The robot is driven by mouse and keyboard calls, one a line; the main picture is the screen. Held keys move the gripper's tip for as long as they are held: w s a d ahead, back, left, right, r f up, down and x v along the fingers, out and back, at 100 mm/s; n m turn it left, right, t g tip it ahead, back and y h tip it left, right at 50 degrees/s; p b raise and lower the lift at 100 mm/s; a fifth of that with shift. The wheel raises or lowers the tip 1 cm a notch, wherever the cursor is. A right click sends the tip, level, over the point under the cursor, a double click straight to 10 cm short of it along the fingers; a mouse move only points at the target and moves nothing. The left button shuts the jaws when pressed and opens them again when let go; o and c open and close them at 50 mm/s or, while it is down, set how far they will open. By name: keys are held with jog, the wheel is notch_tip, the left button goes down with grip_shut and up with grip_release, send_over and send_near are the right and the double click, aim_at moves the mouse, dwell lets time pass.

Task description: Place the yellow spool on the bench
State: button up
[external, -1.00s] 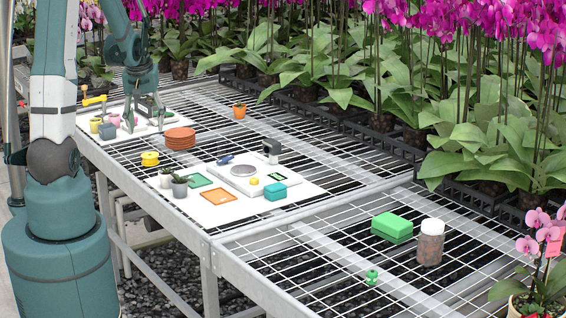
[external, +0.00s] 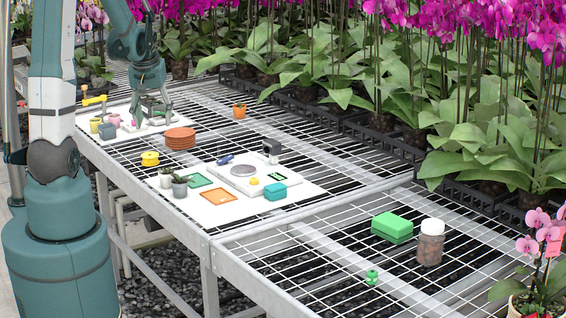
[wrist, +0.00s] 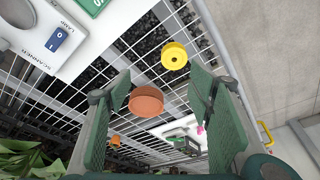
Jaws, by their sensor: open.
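The yellow spool (external: 150,158) sits on the wire-mesh bench (external: 222,112) near its front edge, left of the white board. In the wrist view the spool (wrist: 174,56) shows beyond my fingertips, its centre hole visible, and nothing touches it. My gripper (external: 152,108) is above the far left part of the bench, behind the spool and clear of it. Its two green fingers (wrist: 160,78) are wide apart and empty in the wrist view.
A stack of terracotta saucers (external: 180,138) stands right behind the spool; it appears between my fingers in the wrist view. Another white board (external: 92,125) with pots is below my gripper. Bare mesh surrounds the spool.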

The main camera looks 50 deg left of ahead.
jog(key=w+d+r+m+t, duration=0.15)
jog(key=d+r, duration=0.25)
jog(key=d, duration=0.4)
jog(key=d+r+m, duration=0.2)
jog(key=d+r, duration=0.2)
jog(key=d, duration=0.3)
jog(key=d+r+m+t, duration=0.1)
jog(key=d+r, duration=0.3)
jog(key=d, duration=0.4)
jog(key=s+d+r+m+t+h, duration=0.1)
jog(key=s+d, duration=0.3)
jog(key=d, duration=0.6)
jog(key=s+d+r+m+t+h, duration=0.1)
jog(key=s+d+r+m, duration=0.2)
jog(key=d, duration=0.7)
jog(key=shift+s+d+r+m+h, duration=0.2)
jog(key=shift+s+m+h, duration=0.1)
jog(key=shift+s+m, duration=0.5)
jog(key=shift+f+t, duration=0.1)
jog(key=shift+t, duration=0.15)
